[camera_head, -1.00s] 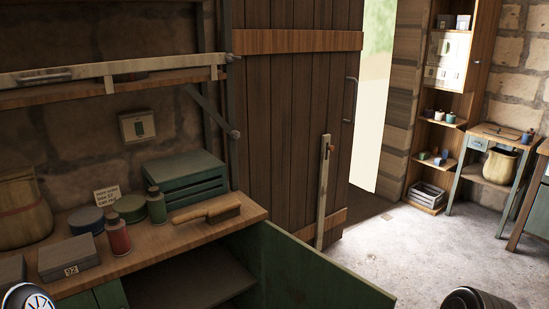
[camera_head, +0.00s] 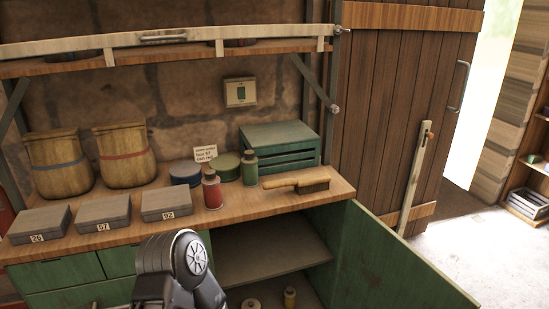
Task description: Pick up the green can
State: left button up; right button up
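A small green can with a narrow neck (camera_head: 249,168) stands upright on the wooden worktop, in front of a green slatted box. A low round green tin (camera_head: 224,167) sits just to its left, and a red can of similar shape (camera_head: 212,190) stands to its front left. A dark arm part of mine rises at the bottom centre, in front of the cabinet and apart from the can. The fingers of neither gripper show. Nothing is seen touching the green can.
A wooden brush (camera_head: 297,184) lies right of the can. A blue tin (camera_head: 185,173), several numbered grey boxes (camera_head: 166,204) and two tan pots (camera_head: 124,154) stand to the left. An open green cabinet door (camera_head: 395,265) juts out at the lower right. A shelf (camera_head: 150,62) hangs above.

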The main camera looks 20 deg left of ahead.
aim_at(249, 168)
jog(key=i+j+z, duration=0.4)
jog(key=j, duration=0.25)
jog(key=i+j+z, duration=0.2)
jog(key=j, duration=0.15)
